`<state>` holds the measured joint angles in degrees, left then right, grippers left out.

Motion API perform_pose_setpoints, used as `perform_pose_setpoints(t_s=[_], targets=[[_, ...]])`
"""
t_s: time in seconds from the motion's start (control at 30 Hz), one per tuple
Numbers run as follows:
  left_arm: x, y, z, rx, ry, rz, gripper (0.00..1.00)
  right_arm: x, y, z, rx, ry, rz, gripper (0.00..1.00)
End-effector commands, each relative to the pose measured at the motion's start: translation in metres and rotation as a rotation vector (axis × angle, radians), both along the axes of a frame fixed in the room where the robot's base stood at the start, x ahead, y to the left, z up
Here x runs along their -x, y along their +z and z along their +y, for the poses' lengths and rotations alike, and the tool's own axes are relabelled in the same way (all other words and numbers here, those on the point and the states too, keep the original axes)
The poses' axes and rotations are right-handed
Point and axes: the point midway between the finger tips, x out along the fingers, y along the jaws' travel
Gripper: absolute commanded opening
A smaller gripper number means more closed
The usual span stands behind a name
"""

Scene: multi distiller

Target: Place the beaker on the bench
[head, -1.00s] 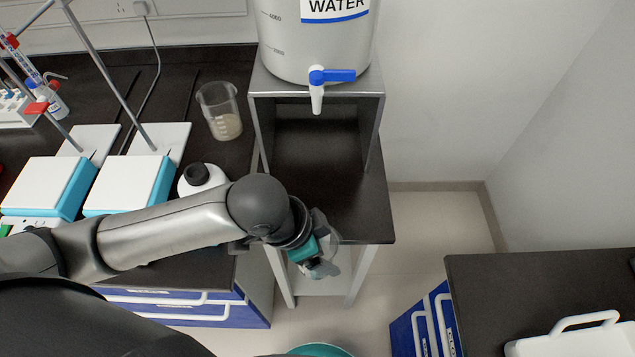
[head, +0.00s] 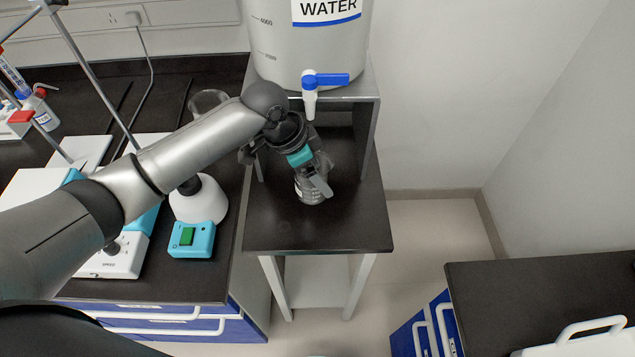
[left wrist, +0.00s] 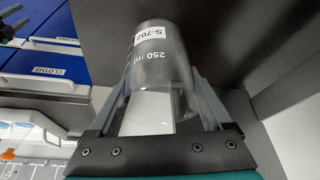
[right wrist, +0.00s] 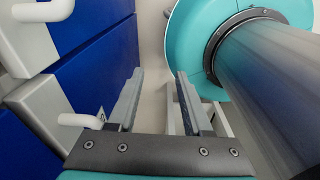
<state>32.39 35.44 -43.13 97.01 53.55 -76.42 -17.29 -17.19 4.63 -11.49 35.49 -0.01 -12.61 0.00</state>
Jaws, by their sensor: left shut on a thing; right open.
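The clear glass beaker (head: 309,188) is in my left gripper (head: 318,176), over the black bench top (head: 318,232) below the water tank. In the left wrist view the beaker (left wrist: 160,62) shows a white S-702 label and a 250 ml mark, with a finger of my left gripper (left wrist: 162,88) on each side. I cannot tell if its base touches the bench. My right gripper (right wrist: 158,76) is open and empty in the right wrist view. It is not visible in the head view.
A water tank (head: 320,55) with a blue-handled tap (head: 326,80) stands on a grey metal stand (head: 372,120). The bench front is clear.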

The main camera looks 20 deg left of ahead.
Motion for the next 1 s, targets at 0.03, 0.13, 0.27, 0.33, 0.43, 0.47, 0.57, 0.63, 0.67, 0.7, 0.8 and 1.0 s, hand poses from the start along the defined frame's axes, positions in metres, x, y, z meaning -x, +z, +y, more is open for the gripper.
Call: perform_pose_setpoints(t_s=[0.03,0.13,0.27,0.33,0.43,0.47,0.57,0.63,0.67,0.7,0.8,1.0], targets=[[0.000,-0.005,0.000,0.000,0.000,0.002,0.24,0.000,-0.001,0.000,0.000,0.000,-0.001,0.50],[0.001,-0.020,0.000,-0.001,0.000,0.004,0.24,0.000,-0.005,0.000,0.001,-0.001,-0.001,0.50],[0.001,-0.034,0.000,-0.002,0.000,0.000,0.24,-0.001,-0.008,0.000,0.001,-0.001,-0.001,0.50],[0.001,-0.034,0.000,-0.002,-0.001,-0.001,0.24,-0.001,-0.007,0.000,0.001,-0.001,-0.001,0.50],[0.001,-0.034,0.000,-0.002,0.000,-0.001,0.24,-0.001,-0.007,0.000,0.001,-0.001,-0.001,0.50],[0.001,-0.033,0.000,-0.002,0.000,-0.001,0.24,-0.001,-0.007,0.000,0.001,-0.001,-0.001,0.50],[0.001,-0.035,0.000,-0.001,0.000,0.000,0.24,-0.001,-0.007,0.000,0.000,-0.001,-0.002,0.50],[0.001,-0.037,0.000,-0.002,0.000,0.000,0.85,-0.001,-0.007,0.000,0.000,-0.001,-0.002,0.50],[0.001,-0.036,0.000,-0.002,-0.001,0.000,0.89,-0.001,-0.007,0.000,0.000,-0.002,-0.002,0.50],[0.001,-0.036,0.000,-0.002,-0.001,0.000,0.93,-0.001,-0.007,0.000,0.000,-0.002,-0.002,0.50],[0.001,-0.036,0.000,-0.002,0.000,0.000,1.00,-0.001,-0.007,0.000,0.000,-0.001,-0.002,0.50],[0.001,-0.036,0.000,-0.002,-0.001,0.000,1.00,-0.001,-0.007,0.000,0.000,-0.001,-0.002,0.50]])
